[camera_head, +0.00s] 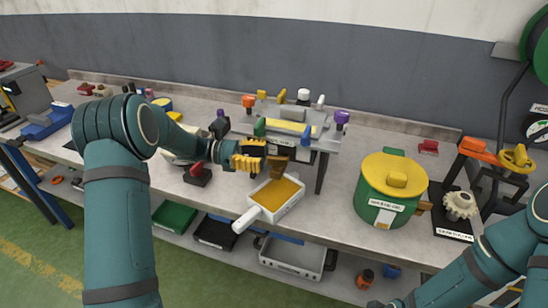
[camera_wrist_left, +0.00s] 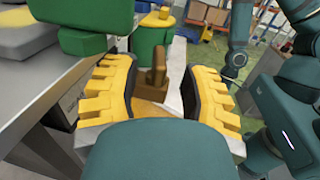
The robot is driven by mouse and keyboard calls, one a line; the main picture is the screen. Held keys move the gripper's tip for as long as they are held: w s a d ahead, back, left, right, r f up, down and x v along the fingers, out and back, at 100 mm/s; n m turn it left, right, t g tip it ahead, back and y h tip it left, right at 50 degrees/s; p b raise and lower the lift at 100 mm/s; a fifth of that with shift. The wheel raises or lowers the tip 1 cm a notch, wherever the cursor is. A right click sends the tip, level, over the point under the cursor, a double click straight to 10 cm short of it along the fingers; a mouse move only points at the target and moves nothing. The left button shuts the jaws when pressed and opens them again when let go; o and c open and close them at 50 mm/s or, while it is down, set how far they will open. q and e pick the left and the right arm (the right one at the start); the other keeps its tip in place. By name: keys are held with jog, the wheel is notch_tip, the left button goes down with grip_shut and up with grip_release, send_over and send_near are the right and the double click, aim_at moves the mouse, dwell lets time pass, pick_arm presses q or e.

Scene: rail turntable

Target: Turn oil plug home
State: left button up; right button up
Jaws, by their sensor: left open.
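My left gripper (camera_head: 257,157) is open over the bench, its yellow padded fingers pointing right. In the left wrist view my left gripper (camera_wrist_left: 160,98) has its fingers wide apart. A brown upright piece (camera_head: 278,166) stands just beyond the fingertips, above a white pan. The brown piece (camera_wrist_left: 153,70) shows between the fingers in the wrist view, and I see no grip on it. I cannot tell which piece is the oil plug. A raised grey stand (camera_head: 322,139) behind the gripper bears several coloured knobs. My right arm enters at lower right; its gripper is not visible.
The white pan (camera_head: 250,218) with yellow contents is at the bench front. A green pot (camera_head: 375,210) with yellow lid stands to the right, near a pale gear (camera_head: 460,206). A red-and-black piece (camera_head: 197,175) is left of the gripper. Crates sit on the lower shelf.

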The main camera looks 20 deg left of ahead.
pick_arm(q)
jog(key=s+a, duration=0.1)
jog(key=a, duration=0.6)
jog(key=shift+a, duration=0.15)
